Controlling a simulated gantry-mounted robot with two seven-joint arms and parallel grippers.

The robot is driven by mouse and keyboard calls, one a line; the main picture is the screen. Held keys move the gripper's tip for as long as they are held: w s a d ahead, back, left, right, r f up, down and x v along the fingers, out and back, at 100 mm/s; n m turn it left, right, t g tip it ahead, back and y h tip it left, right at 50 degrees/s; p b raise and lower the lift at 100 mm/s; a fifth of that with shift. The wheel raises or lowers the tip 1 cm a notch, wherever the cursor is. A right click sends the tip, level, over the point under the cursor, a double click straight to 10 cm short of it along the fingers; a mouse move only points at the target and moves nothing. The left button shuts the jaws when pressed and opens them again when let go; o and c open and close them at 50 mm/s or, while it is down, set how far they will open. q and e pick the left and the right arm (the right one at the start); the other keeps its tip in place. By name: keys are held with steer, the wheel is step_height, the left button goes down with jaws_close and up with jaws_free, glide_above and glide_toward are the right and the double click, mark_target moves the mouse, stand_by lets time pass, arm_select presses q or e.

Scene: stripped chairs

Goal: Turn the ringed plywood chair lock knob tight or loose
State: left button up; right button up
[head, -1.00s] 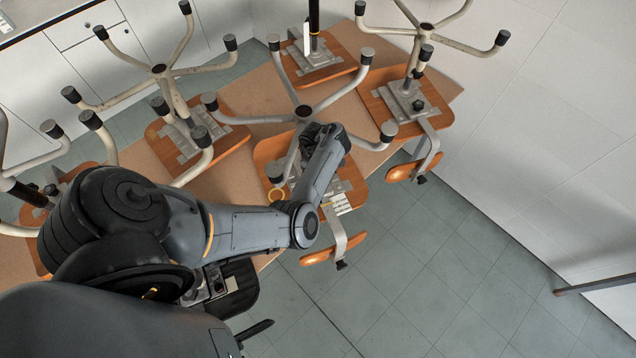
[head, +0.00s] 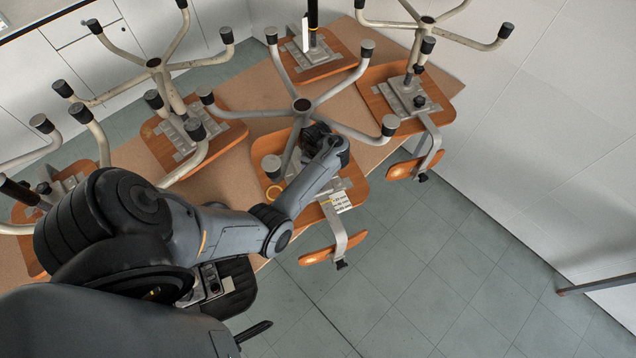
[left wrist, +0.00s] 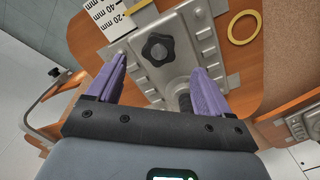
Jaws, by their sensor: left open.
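The ringed plywood chair lies upside down on the table, its orange-brown seat (head: 353,191) carrying a grey metal plate. A yellow ring (head: 273,193) lies on the seat; it also shows in the left wrist view (left wrist: 244,28). The dark lobed lock knob (left wrist: 158,48) sits on the plate in the left wrist view. My left gripper (left wrist: 160,68) is open, its purple fingers apart on either side of the knob's lower part in the picture, with nothing held. Contact cannot be told. In the head view my arm hides the knob. My right gripper does not show.
The chair's legs (head: 345,133) rise near my left wrist. A black-and-white scale card (head: 340,202) lies by the seat's edge. Several other upturned chairs (head: 420,90) crowd the table (head: 240,165).

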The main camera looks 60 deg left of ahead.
arm_select(q)
step_height(320, 180, down, 7)
steer(key=b, duration=0.3)
steer(key=shift+c, duration=0.3)
